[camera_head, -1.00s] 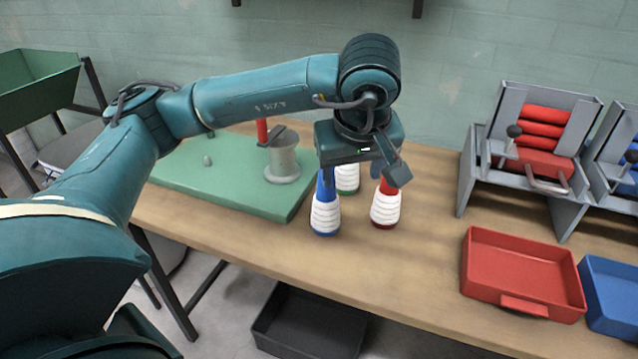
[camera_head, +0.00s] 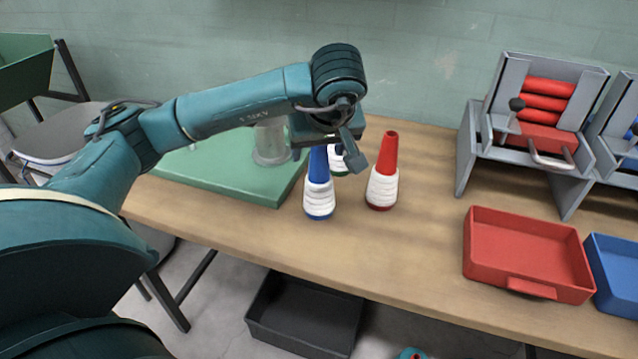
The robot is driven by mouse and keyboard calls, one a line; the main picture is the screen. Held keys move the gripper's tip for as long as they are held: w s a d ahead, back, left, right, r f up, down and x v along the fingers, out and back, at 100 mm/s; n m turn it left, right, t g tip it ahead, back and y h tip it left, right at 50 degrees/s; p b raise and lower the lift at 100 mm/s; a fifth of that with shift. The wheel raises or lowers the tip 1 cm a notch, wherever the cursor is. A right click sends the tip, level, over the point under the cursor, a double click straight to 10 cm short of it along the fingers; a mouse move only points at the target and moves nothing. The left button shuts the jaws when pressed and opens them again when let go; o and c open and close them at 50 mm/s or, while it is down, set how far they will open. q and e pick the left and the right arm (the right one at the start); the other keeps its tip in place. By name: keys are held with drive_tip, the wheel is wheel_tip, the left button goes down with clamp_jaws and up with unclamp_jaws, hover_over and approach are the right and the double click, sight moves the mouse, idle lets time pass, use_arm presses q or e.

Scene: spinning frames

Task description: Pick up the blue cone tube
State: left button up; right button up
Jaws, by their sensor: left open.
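The blue cone tube (camera_head: 318,185) stands upright on the wooden table, wound with white yarn around its lower part. My left gripper (camera_head: 328,155) is open and hangs over the top of the blue cone, one finger showing to its right. I cannot tell whether the fingers touch the cone. A red cone tube (camera_head: 386,170) with white yarn stands upright just to the right, apart from the gripper. Another cone with white yarn and a green base (camera_head: 339,160) stands behind the blue one, partly hidden by the gripper.
A green board (camera_head: 235,178) with a grey spool (camera_head: 270,143) lies left of the cones. A red tray (camera_head: 525,255) and a blue tray (camera_head: 612,270) are at the right, before grey racks (camera_head: 532,150) with red rollers. The table between cones and red tray is clear.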

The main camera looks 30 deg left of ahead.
sight(319, 160)
use_arm(q)
drive_tip(key=x, duration=0.4)
drive_tip(key=shift+w+d+f, duration=0.1)
drive_tip(key=shift+d+f, duration=0.15)
drive_tip(key=shift+f, duration=0.15)
drive_tip(key=c, duration=1.3)
